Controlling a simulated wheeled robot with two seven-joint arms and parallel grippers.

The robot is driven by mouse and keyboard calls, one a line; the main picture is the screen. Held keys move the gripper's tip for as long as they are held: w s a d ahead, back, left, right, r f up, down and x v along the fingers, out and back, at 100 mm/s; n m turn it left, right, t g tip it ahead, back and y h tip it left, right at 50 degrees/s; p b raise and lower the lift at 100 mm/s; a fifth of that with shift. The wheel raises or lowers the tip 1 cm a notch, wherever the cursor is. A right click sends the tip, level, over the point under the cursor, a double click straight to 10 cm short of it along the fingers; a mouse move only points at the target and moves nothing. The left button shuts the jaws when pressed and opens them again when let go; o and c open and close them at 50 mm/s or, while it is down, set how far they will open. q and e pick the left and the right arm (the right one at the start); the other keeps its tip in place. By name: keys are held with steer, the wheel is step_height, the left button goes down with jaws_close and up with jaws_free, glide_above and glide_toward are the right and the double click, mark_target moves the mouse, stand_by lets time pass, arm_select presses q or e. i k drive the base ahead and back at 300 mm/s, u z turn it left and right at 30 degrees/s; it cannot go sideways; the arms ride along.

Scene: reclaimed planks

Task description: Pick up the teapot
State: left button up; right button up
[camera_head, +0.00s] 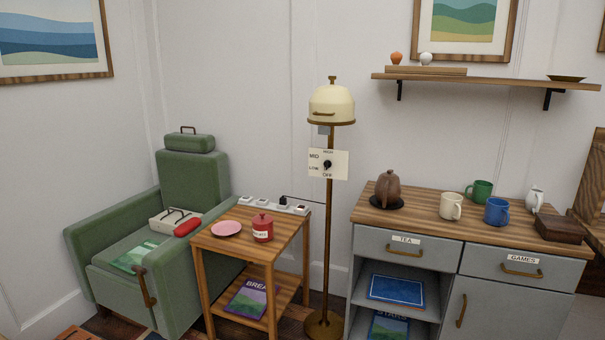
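A brown, rounded pot that looks like the teapot (387,188) stands upright on a dark round mat (400,205). It is at the left end of the wooden top of a grey cabinet (420,218). Its lid and body show; I cannot clearly make out the spout or handle. Nothing touches it from the sides. Neither of my grippers shows in the head view.
Right of the pot stand a cream mug (450,207), a green mug (480,190), a blue mug (496,211), a white jug (535,199) and a dark box (558,229). A floor lamp (330,230) stands left of the cabinet, beside a side table (240,244) and green armchair (195,178).

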mark_target(388, 189)
steer(key=z, duration=0.25)
steer(key=i, duration=2.1)
steer(key=z, duration=0.85)
